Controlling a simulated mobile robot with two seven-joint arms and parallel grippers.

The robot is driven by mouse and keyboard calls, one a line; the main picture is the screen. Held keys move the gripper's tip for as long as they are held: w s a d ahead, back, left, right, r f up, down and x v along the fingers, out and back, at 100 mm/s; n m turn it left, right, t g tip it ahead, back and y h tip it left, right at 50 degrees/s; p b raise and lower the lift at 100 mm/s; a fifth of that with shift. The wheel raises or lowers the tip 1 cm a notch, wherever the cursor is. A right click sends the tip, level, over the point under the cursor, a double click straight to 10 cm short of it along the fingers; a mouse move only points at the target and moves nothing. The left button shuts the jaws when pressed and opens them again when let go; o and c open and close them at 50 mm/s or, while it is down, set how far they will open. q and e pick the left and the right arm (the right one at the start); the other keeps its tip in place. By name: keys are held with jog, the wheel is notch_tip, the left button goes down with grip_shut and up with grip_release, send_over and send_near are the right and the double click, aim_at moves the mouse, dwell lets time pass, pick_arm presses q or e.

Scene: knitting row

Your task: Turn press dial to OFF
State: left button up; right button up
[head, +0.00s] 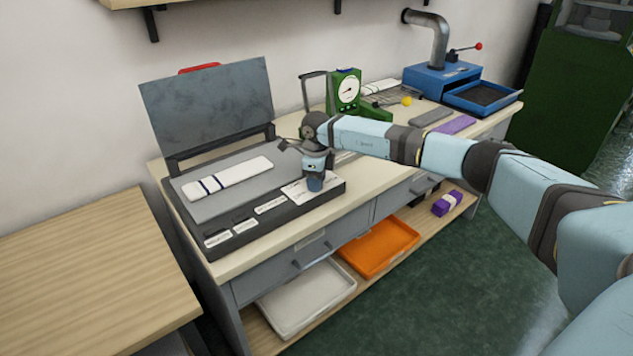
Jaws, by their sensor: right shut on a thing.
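The press stands open on the workbench, with its grey lid (208,105) raised at the back and its dark base (268,223) flat in front. A pale folded knit piece with dark stripes (226,178) lies on the press bed. My right gripper (314,186) points down at the right front of the base, beside a white label plate (303,190). It is shut on the dial, which my gripper hides almost fully. The dial's setting cannot be read. My left gripper is out of view.
A green gauge device (346,92) stands behind my arm. A blue machine (437,78) with an open drawer is at the back right. An orange tray (379,247) and a white tray (306,297) are on the lower shelf. The wooden table (80,270) at left is clear.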

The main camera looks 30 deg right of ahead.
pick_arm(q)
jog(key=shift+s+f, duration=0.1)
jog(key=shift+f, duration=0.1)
pick_arm(e)
jog(key=shift+r+n, duration=0.1)
jog(key=shift+n, duration=0.5)
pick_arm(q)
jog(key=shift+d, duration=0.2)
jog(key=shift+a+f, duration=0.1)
pick_arm(e)
jog(key=o, duration=0.9)
jog(key=shift+r, duration=0.15)
notch_tip(320, 180, up, 14)
jog(key=shift+f, duration=0.25)
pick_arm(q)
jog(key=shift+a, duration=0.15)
